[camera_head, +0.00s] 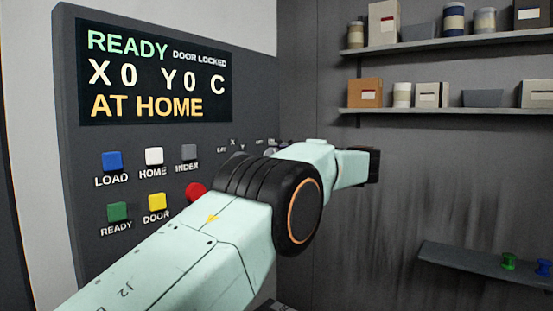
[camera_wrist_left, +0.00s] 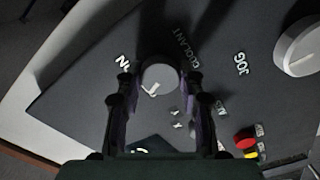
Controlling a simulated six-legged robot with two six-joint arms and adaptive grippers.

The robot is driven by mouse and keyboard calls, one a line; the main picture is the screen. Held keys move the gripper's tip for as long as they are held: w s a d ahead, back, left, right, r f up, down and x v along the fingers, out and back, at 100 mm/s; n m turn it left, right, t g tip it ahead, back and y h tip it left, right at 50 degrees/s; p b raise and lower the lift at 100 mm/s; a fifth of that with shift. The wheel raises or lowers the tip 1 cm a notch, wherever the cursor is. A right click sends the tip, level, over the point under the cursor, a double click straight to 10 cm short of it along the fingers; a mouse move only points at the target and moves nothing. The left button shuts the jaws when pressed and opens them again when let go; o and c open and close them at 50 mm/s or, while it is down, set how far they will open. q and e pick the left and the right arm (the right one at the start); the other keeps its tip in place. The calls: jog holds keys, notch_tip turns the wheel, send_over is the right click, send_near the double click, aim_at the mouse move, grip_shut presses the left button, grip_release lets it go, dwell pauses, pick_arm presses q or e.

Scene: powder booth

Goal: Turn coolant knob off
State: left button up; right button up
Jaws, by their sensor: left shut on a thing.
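The coolant knob (camera_wrist_left: 158,72) is a pale round knob on the dark control panel, with the word COOLANT beside it in the left wrist view. In the head view my left arm reaches across the panel (camera_head: 135,137) from the lower left, and the knob is hidden there. My right gripper is in neither view.
A larger JOG knob (camera_wrist_left: 299,46) sits at the right in the wrist view, with a red button (camera_wrist_left: 245,138) below it. The panel's screen (camera_head: 155,75) reads READY, DOOR LOCKED and AT HOME. Shelves (camera_head: 450,112) with boxes and jars hang on the back wall.

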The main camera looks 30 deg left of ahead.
pick_arm(q)
jog(key=shift+f+n, duration=0.15)
jog(key=shift+n, duration=0.85)
jog(key=shift+b, duration=0.3)
jog(key=o, duration=1.2)
jog(key=shift+d, duration=0.1)
jog(key=d, duration=0.8)
jog(key=s+d, duration=0.1)
jog(key=d, duration=0.2)
jog(key=shift+d, duration=0.4)
